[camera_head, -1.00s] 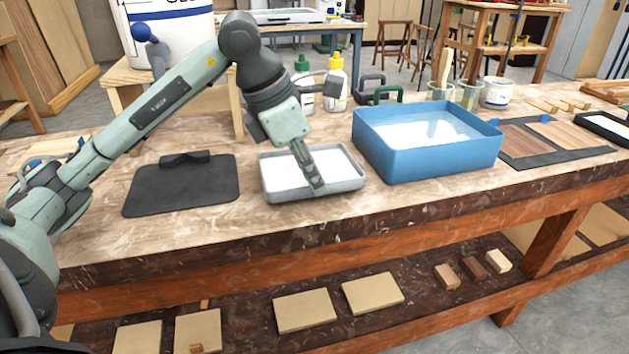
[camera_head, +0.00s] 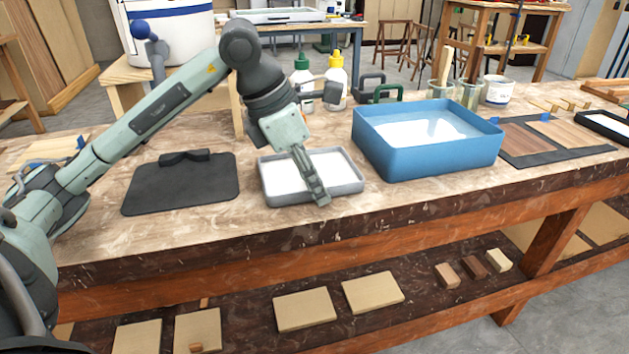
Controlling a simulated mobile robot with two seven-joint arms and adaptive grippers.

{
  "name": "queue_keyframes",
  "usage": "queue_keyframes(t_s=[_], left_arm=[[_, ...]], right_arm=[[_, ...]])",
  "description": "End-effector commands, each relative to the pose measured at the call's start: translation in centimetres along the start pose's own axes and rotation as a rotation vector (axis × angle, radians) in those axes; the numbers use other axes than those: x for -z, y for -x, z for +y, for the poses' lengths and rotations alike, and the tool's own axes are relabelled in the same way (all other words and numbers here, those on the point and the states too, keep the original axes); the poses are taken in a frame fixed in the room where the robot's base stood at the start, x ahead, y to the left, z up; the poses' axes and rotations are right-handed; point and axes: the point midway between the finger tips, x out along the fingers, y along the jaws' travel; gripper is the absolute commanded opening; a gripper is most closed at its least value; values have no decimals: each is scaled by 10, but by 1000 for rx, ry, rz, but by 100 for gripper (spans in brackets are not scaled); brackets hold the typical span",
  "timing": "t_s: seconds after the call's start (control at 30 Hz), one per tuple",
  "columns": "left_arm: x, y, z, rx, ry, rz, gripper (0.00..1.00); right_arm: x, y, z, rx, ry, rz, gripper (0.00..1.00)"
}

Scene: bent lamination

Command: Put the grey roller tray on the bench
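The grey roller tray (camera_head: 283,199) sits on the bench (camera_head: 200,226), left of the blue tub. It is a shallow rectangular tray with a white inside. My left gripper (camera_head: 322,198) reaches down over the tray, with its fingertips at the tray's front rim. The fingers overlap in this view, so I cannot tell whether they are open or closed on the rim. They hide a strip of the tray's inside and front wall. My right gripper is not in view.
A blue tub (camera_head: 425,158) with whitish liquid stands right of the tray. A dark mat (camera_head: 180,190) with a black handle-like piece lies to the left. Bottles (camera_head: 336,85) and a green-handled tool (camera_head: 386,94) stand behind. A bare strip of bench runs along the front.

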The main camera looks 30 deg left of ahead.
Motion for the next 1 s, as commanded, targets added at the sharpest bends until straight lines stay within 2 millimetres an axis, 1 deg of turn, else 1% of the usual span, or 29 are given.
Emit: queue_keyframes(t_s=[0.1, 0.17, 0.27, 0.5, 0.6, 0.7, 0.83, 1.0], left_arm=[[-1, 3, 0, 0, 0, 0, 26], [-2, 8, 1, -3, 0, -1, 26], [-2, 26, 2, -7, -1, -3, 26], [-2, 80, 1, -6, 0, -3, 26], [-2, 98, 1, -5, -1, -3, 26], [-2, 112, 1, -3, 0, -1, 26], [-1, 120, 0, -1, 0, -1, 26], [-1, 123, 0, 0, 0, 1, 26]], right_arm=[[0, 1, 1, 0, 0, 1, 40], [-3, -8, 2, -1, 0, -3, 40], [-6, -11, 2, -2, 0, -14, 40], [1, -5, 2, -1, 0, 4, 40], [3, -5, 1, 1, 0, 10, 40], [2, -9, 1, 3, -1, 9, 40], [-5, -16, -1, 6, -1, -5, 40], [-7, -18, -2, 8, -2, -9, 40]])
